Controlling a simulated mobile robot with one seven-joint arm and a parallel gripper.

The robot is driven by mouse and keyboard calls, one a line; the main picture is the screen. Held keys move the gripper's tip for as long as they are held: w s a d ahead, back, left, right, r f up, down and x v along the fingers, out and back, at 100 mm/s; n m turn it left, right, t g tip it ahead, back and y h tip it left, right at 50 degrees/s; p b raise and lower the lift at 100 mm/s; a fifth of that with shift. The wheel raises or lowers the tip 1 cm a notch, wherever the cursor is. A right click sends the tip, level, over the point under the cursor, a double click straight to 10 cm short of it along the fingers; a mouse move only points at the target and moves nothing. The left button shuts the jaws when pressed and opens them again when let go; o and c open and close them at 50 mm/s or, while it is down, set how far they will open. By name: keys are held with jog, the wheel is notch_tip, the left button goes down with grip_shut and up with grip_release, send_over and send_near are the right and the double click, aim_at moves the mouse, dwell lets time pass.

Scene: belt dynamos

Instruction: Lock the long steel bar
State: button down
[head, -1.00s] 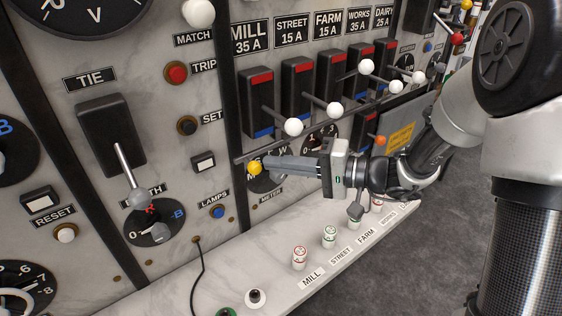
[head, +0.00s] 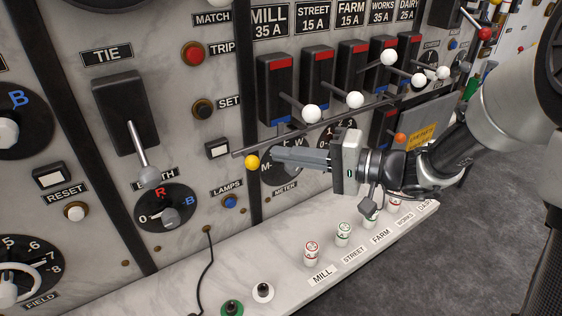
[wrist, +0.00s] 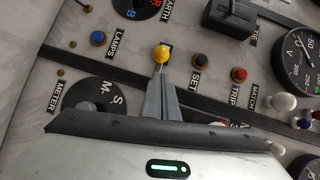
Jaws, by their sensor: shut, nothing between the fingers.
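The long steel bar (head: 318,128) runs along the front of the feeder switches, low on their row, with its left end past the MILL switch. A yellow knob (head: 251,162) sits by that left end and also shows in the wrist view (wrist: 161,54). My gripper (head: 274,156) is shut and empty, its fingers pointing left at the yellow knob. In the head view a small gap shows between fingertips and knob. In the wrist view the closed fingertips (wrist: 161,78) lie just below the knob; contact is unclear. My fingers hide part of the METER dial.
White-knobbed levers of the MILL (head: 312,114) and STREET (head: 355,100) switches stick out near the bar. The FARM lever knob (head: 388,57) is higher. The TIE lever (head: 142,155) is left. A marble ledge (head: 292,291) with small fuses lies below.

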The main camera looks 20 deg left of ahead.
jog(key=d+r+b, duration=0.1)
jog(key=d, duration=1)
jog(key=shift+r, duration=0.35)
jog(key=shift+s+d, duration=0.1)
jog(key=shift+s, duration=0.05)
